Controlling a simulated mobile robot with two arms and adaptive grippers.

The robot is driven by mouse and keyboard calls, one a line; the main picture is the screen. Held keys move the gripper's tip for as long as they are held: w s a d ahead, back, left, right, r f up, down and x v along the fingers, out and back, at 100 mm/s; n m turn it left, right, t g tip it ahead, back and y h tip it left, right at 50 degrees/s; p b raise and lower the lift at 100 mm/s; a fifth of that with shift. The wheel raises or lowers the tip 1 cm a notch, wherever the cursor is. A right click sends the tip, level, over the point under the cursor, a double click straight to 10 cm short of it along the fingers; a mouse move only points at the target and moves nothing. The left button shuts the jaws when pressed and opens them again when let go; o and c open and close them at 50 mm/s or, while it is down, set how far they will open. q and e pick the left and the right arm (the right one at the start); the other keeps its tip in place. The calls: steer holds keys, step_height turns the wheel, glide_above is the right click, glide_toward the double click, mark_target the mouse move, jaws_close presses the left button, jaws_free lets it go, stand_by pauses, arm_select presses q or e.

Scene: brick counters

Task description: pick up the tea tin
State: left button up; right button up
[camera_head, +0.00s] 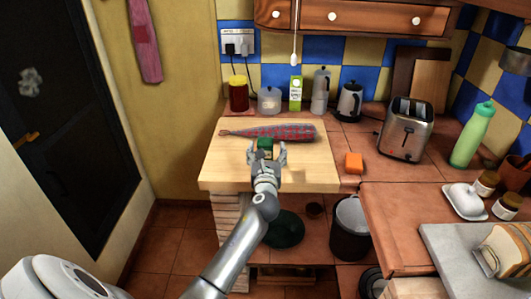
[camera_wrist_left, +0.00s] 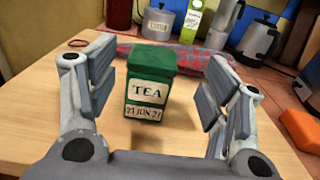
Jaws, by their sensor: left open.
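The tea tin (camera_wrist_left: 149,88) is a green box with a lid and a white label reading TEA, standing upright on the light wooden board. In the head view the tea tin (camera_head: 265,143) is small and partly hidden by my left gripper. My left gripper (camera_head: 267,153) is open, with one finger on either side of the tin. In the left wrist view the gripper (camera_wrist_left: 158,92) shows a gap between each finger and the tin. The tin's base is visible on the wood. My right gripper is not in view.
A red patterned rolled cloth (camera_head: 285,132) lies just behind the tin. Behind it stand a red jar (camera_head: 239,95), a grey canister (camera_head: 269,100), a green-white carton (camera_head: 295,94) and a kettle (camera_head: 349,101). An orange block (camera_head: 353,163) lies to the right. The board's front left is clear.

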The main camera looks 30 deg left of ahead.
mark_target(265, 146)
arm_select(q)
steer(key=shift+a+x, duration=0.25)
steer(key=shift+x, duration=2.7)
steer(key=shift+s+f, duration=0.15)
steer(key=c, duration=1.1)
